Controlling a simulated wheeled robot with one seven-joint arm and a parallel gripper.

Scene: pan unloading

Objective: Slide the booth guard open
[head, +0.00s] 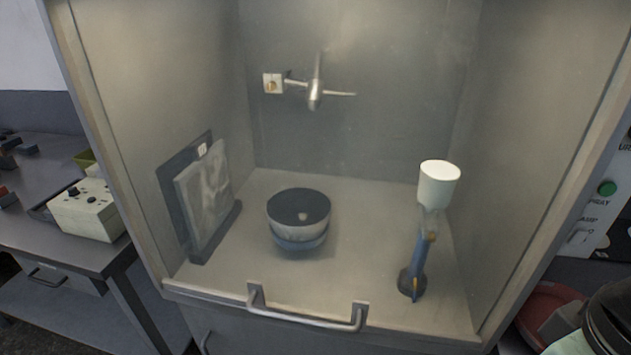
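The booth (350,150) fills the middle of the head view, with grey metal walls and floor. A metal bar handle (305,320) with two end brackets sits at the bottom front edge of the booth. The guard itself is hard to make out; the booth's inside shows through the front with a slight haze, as through a clear pane. I cannot tell its exact edges. My gripper is not in view.
Inside the booth are a dark-topped round bowl-like item (299,207), a white cup on a blue stand (439,184), leaning panels (204,198) and a wall-mounted spray fitting (315,94).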

